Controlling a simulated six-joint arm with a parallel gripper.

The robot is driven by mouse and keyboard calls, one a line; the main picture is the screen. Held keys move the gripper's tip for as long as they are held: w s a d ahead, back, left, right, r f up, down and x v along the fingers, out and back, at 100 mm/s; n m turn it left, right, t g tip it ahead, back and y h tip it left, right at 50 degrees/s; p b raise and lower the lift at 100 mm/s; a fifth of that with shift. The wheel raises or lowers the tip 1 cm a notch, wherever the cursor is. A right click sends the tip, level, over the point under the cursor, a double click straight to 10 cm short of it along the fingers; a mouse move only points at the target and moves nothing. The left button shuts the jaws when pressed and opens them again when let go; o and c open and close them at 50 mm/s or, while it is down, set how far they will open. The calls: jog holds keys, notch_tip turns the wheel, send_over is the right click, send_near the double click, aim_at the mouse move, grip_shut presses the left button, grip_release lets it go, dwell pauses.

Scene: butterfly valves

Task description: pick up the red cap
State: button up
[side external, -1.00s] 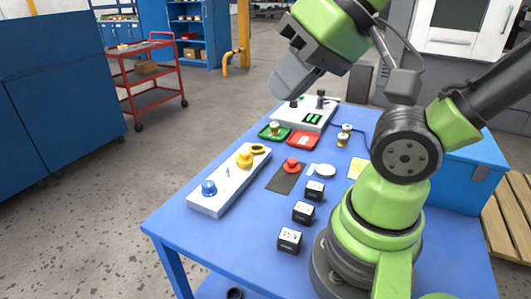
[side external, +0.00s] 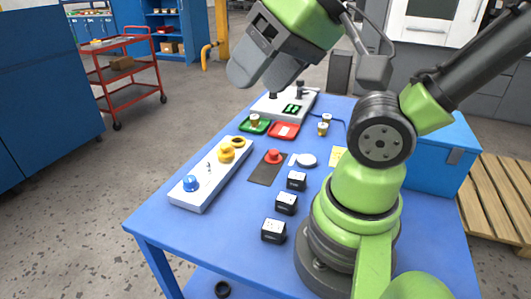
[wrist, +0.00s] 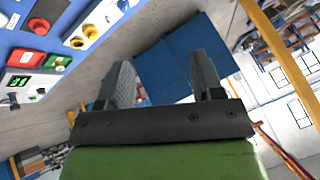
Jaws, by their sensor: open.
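The red cap (side external: 273,156) is a small round knob on a dark grey mat (side external: 265,172) near the middle of the blue table. It also shows at the upper left of the wrist view (wrist: 38,25). My gripper (side external: 258,77) is high above the far left part of the table, well apart from the cap and tilted. In the wrist view its two fingers (wrist: 160,75) are spread with nothing between them, pointing toward the floor and blue cabinets rather than at the cap.
A white panel (side external: 207,181) with blue and yellow knobs lies left of the mat. Red (side external: 284,130) and green (side external: 252,127) trays and a white box (side external: 285,104) stand behind it. Several black cubes (side external: 286,203) stand at the front right. A white disc (side external: 307,160) lies beside the mat.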

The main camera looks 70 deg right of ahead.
jog(key=shift+w, duration=0.1)
jog(key=w+d+f+m+g+h, duration=0.2)
jog(key=w+d+m, duration=0.4)
jog(key=m, duration=0.4)
jog(key=m+g, duration=0.5)
jog(key=m, duration=2)
send_over(274, 151)
notch_tip(274, 151, down, 23)
jog(key=shift+a, duration=0.1)
notch_tip(274, 151, down, 6)
jog(key=shift+r, duration=0.15)
